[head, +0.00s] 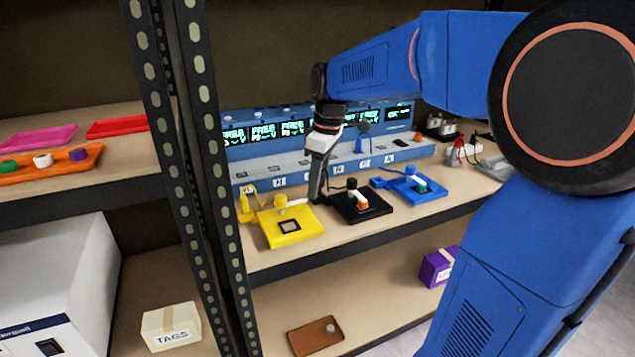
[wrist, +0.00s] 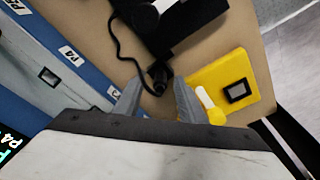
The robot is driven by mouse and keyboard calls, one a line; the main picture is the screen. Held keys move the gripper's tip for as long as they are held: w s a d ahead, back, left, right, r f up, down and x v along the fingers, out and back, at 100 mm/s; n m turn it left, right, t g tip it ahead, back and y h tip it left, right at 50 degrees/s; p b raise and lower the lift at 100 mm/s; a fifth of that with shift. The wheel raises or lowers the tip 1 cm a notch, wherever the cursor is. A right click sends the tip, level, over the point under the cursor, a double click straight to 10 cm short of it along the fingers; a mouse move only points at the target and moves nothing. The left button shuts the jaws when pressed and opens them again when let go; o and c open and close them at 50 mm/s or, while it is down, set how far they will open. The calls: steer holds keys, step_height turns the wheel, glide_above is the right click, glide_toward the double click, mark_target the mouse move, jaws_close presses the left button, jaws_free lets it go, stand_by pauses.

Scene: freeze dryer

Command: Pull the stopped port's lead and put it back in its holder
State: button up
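My gripper (head: 316,199) points down at the shelf, left of the black pad (head: 375,209). In the wrist view its fingers (wrist: 157,84) are apart, one on each side of a small black plug (wrist: 158,74); gaps show beside it. A thin black cable (wrist: 116,42) curves from the plug, which is close to the shelf surface. The blue unit (head: 238,153) stands behind with a row of screens, several reading FREE; the rightmost screen (head: 398,113) reads differently, too small to read surely. My arm hides part of the row. Which port is stopped is unclear.
A yellow pad (head: 285,238) with a yellow plug (head: 245,207) stands left; a blue pad (head: 427,194) with a blue plug (head: 377,183) stands right. A metal upright (head: 217,150) borders the left side. Trays (head: 40,142) lie on the left shelf.

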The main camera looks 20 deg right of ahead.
step_height(320, 180, up, 17)
steer(key=s+d, duration=0.1)
steer(key=d, duration=0.1)
steer(key=shift+s, duration=0.4)
steer(key=s+a+f+m+t, duration=0.1)
steer(key=s+f+m, duration=0.3)
steer(key=s+f, duration=0.8)
steer(key=s+a+f+m+t+h, duration=0.1)
steer(key=s+f+m, duration=0.4)
steer(key=s+f, duration=0.7)
steer(key=shift+a+f+t, duration=0.35)
steer(key=shift+a+t, duration=0.3)
steer(key=shift+t, duration=0.15)
